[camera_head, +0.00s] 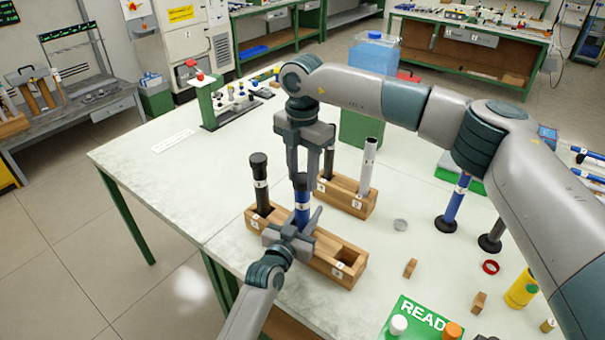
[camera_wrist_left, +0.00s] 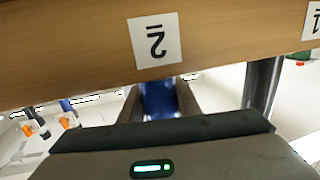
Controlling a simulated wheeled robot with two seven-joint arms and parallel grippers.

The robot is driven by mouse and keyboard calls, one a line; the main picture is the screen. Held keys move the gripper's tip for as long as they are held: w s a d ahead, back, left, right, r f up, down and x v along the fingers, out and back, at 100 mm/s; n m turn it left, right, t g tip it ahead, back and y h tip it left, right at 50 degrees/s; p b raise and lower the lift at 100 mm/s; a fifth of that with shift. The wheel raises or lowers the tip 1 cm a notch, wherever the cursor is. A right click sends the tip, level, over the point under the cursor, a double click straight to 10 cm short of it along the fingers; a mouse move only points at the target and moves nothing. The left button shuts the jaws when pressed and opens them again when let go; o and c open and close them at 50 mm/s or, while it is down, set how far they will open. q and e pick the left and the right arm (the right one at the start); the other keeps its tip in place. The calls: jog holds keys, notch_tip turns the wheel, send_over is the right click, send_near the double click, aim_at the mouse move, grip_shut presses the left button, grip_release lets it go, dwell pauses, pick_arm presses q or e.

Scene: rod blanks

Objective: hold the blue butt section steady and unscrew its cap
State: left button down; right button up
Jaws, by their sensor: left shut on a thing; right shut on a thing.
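The blue butt section (camera_head: 302,212) stands upright in the middle slot of the front wooden rack (camera_head: 325,262). My left gripper (camera_head: 292,236) is shut on it low down, just above the rack. In the left wrist view the blue section (camera_wrist_left: 158,100) shows between the fingers, beside the rack's "2" label (camera_wrist_left: 155,41). My right gripper (camera_head: 302,176) points straight down from above and is shut on the dark cap (camera_head: 301,182) at the section's top. The fingers hide most of the cap, so I cannot tell how far it is turned.
A black rod (camera_head: 260,185) stands in the rack's left slot; its right slot (camera_head: 347,256) is empty. A second rack (camera_head: 352,200) behind holds a silver rod (camera_head: 367,165) and a dark one. Another blue rod (camera_head: 456,200) stands to the right.

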jog(key=n, duration=3.4)
jog(key=shift+r, duration=0.1)
jog(key=n, duration=1.2)
